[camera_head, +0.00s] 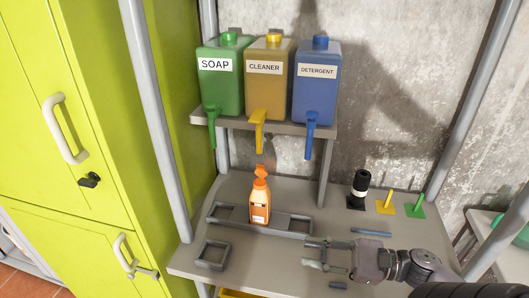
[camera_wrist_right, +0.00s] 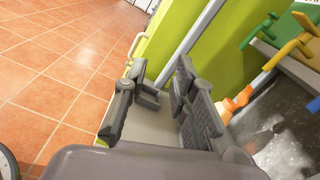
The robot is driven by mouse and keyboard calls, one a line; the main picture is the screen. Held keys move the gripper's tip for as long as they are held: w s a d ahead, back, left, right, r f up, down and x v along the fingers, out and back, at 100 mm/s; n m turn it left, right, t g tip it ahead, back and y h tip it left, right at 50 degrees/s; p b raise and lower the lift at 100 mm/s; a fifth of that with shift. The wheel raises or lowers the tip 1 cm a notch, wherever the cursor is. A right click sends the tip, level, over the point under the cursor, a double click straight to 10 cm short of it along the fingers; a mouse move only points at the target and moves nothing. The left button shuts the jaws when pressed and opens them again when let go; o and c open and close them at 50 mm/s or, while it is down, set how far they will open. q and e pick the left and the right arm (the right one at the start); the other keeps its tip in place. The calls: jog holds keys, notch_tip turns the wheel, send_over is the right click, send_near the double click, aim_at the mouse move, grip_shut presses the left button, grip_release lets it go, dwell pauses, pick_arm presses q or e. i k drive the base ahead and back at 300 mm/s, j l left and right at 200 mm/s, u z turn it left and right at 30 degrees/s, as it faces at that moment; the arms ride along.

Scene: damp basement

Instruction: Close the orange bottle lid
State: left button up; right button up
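The orange bottle (camera_head: 260,208) stands upright in a slot of the grey holder (camera_head: 293,225) on the shelf table. Its orange lid (camera_head: 261,173) sticks up above the neck and looks flipped open. In the right wrist view the bottle's orange top (camera_wrist_right: 237,102) shows partly, behind and right of a finger. My right gripper (camera_head: 312,254) is open and empty, low over the table, right of and nearer than the bottle. Its two fingers also show spread apart in the right wrist view (camera_wrist_right: 158,108). My left gripper is not in view.
Soap (camera_head: 220,85), cleaner (camera_head: 268,85) and detergent (camera_head: 316,85) dispensers stand on a raised shelf behind the bottle, their taps hanging down. A black bottle (camera_head: 360,188) and yellow and green pegs stand at the back right. Lime cabinets (camera_head: 95,130) and a grey post are at left.

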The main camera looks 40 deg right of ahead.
aim_at(260, 171)
jog(key=i+l, duration=0.3)
jog(key=l, duration=0.2)
jog(key=i+l, duration=0.35)
jog(key=l, duration=0.1)
